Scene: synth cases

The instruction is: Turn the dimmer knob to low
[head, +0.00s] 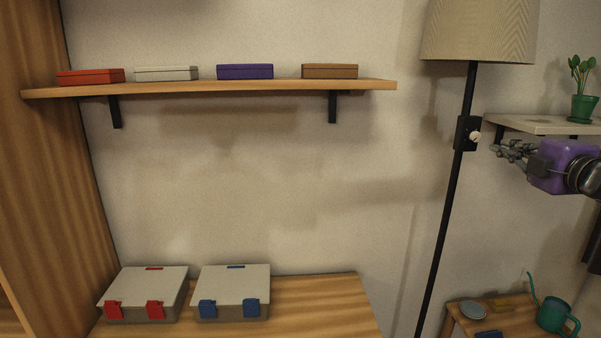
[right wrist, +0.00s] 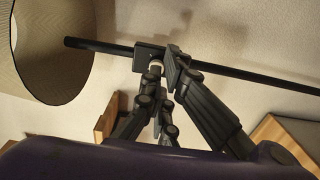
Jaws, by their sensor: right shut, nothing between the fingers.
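The dimmer is a black box (head: 464,133) on the black pole of a floor lamp. In the right wrist view, the fingers (right wrist: 171,78) are shut and empty, close to the knob (right wrist: 155,65) and partly overlapping the dimmer box (right wrist: 149,56). I cannot tell whether they touch the knob. My left gripper is out of view.
The lamp's beige shade (head: 478,32) hangs above the dimmer. A pale shelf (head: 540,125) with a potted plant (head: 583,104) is just behind my right gripper. A small wooden table with a teal watering can (head: 553,316) stands below. A wooden shelf (head: 210,88) with several boxes is on the left.

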